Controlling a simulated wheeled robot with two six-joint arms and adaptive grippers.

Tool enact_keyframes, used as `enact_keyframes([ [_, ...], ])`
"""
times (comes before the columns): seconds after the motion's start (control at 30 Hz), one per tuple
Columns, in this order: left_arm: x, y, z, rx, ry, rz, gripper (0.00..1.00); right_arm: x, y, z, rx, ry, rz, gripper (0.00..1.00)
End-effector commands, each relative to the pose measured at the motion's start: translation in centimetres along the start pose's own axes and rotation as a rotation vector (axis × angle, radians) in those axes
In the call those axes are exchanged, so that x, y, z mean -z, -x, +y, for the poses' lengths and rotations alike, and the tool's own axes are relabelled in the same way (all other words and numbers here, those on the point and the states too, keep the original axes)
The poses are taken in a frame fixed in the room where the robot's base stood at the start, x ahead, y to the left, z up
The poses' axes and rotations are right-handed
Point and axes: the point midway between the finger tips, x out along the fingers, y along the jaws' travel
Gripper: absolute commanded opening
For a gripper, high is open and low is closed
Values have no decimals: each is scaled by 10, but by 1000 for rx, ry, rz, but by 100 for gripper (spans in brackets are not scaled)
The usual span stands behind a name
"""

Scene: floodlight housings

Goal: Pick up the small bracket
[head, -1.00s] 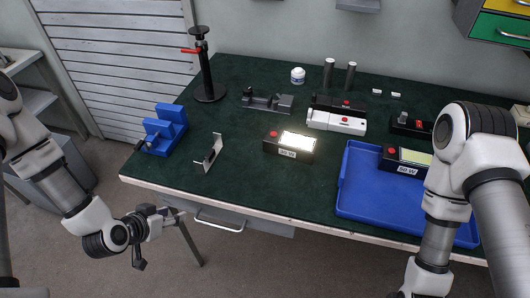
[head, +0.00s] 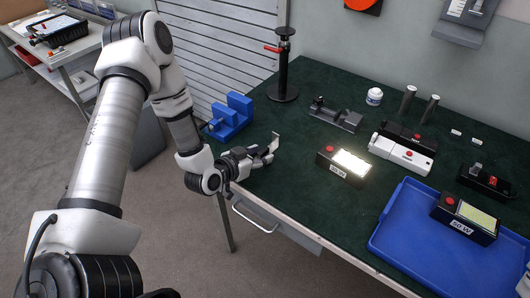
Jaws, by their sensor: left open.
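The small bracket (head: 275,142) is a thin grey metal piece standing at the left end of the green table top (head: 300,210). Only its pale upright part shows clearly in the head view; its lower part is hidden by my left gripper. My left gripper (head: 266,155) is open, low over the table's left edge, right at the bracket. I cannot tell whether the bracket is between the fingers or touching them.
A blue block fixture (head: 231,117) stands just behind the bracket, near a black clamp stand (head: 284,70). A lit floodlight housing (head: 343,165) is to the right, beside a blue tray (head: 385,240). The table between bracket and housing is clear.

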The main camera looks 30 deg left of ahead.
Motion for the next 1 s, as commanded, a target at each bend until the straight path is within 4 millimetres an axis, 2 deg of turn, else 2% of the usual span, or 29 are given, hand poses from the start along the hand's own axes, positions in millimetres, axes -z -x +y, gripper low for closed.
enact_keyframes([
  [0.17, 0, 0, 0, 1, 1, -1, 48, 0, 0, 0, 0, 0, 0, 40],
  [0.2, 0, 0, 0, 1, 1, -1, 34, 0, 0, 0, 0, 0, 0, 40],
  [0.3, 0, 0, 0, 1, 1, -1, 0, 0, 0, 0, 0, 0, 0, 40],
  [0.77, 2, 1, 0, 0, 2, -2, 0, 0, 0, 0, 0, 0, 0, 40],
  [1.0, 25, 10, -1, 2, 4, 2, 0, 0, -1, 0, 0, 0, 0, 40],
])
